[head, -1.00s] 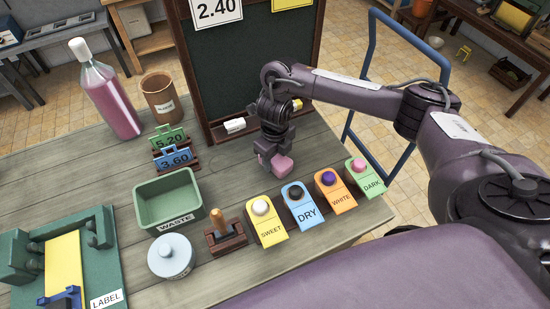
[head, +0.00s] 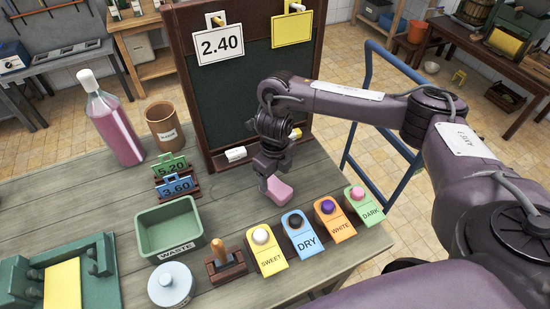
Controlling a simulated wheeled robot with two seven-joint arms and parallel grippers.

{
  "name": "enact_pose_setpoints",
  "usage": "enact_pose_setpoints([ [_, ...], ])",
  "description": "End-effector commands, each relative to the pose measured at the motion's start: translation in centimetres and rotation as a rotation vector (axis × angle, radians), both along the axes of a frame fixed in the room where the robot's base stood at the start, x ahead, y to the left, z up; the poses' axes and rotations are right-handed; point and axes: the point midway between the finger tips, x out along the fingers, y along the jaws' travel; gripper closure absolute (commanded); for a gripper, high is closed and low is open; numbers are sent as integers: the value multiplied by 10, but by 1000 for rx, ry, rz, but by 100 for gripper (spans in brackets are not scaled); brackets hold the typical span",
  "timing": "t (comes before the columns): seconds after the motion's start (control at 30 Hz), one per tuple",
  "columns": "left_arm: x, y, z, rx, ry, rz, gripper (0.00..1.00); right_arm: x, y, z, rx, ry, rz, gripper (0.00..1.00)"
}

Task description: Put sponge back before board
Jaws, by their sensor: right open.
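The pink sponge (head: 280,190) is on or just above the wooden table, in front of the chalkboard (head: 243,95), whose frame stands at the table's back edge. My right gripper (head: 274,184) is open, pointing down at the sponge, with its fingertips close around or beside it. I cannot tell whether the fingers still touch the sponge. My left gripper is not in view.
Nearer stand the SWEET (head: 268,258), DRY (head: 302,240), WHITE (head: 337,225) and DARK (head: 368,211) holders. A green WASTE bin (head: 170,228) stands left; bare table lies between.

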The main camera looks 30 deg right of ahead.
Motion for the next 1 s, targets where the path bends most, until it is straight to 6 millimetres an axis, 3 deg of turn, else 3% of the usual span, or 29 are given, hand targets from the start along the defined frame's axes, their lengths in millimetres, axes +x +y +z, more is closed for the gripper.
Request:
enact_pose_setpoints([
  [0.03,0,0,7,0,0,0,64,1,-1,17,-3,-4,2,30],
  [0.1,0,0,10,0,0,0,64,2,-1,30,-2,-5,2,30],
  [0.4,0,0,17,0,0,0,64,0,-1,66,-2,-2,0,30],
  [1.0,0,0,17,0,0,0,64,0,-1,70,-1,2,-1,30],
])
